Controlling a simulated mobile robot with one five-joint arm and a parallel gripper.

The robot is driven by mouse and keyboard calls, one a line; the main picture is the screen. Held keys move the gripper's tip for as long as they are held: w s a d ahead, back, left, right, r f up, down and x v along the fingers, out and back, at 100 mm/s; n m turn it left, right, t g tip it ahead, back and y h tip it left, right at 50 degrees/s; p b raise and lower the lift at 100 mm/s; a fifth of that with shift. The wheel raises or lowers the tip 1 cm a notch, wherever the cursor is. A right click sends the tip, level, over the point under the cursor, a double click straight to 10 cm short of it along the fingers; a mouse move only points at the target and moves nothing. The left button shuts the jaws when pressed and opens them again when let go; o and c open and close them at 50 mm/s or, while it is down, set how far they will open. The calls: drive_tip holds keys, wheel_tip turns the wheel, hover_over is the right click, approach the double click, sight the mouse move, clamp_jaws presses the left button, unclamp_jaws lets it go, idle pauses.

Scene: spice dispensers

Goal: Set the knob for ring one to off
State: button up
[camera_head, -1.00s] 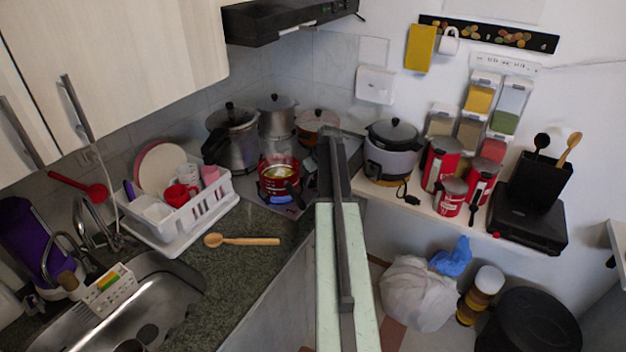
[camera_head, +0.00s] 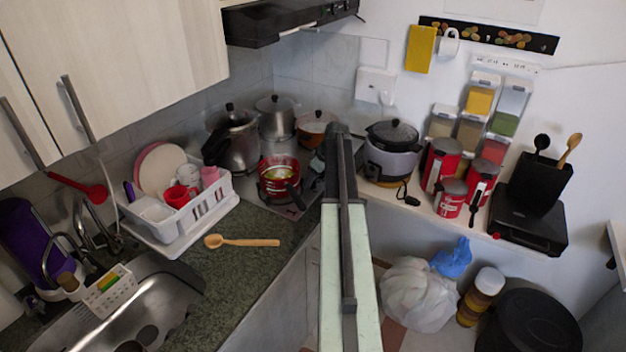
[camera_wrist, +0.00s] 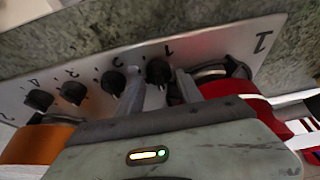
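In the wrist view a metal stove panel (camera_wrist: 215,48) carries a row of black knobs marked with numbers. The knob for ring one (camera_wrist: 158,70) is the rightmost, below a small 1. My gripper (camera_wrist: 160,86) is open, with one finger on each side of this knob; contact cannot be told. The knob's exact pointer direction is not clear. In the head view my arm hides the gripper and the knobs. A red pot (camera_head: 279,178) stands on the front ring, and no flame shows under it.
The knob for ring two (camera_wrist: 113,83) is close beside the left finger. The red pot (camera_wrist: 245,97) is close on the right in the wrist view. A wooden spoon (camera_head: 241,241) lies on the counter (camera_head: 225,272). A rice cooker (camera_head: 391,160) stands right of my arm.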

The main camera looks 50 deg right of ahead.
drive_tip(key=p+v, duration=0.7)
drive_tip(key=shift+s+r, duration=0.2)
drive_tip(key=shift+r, duration=0.15)
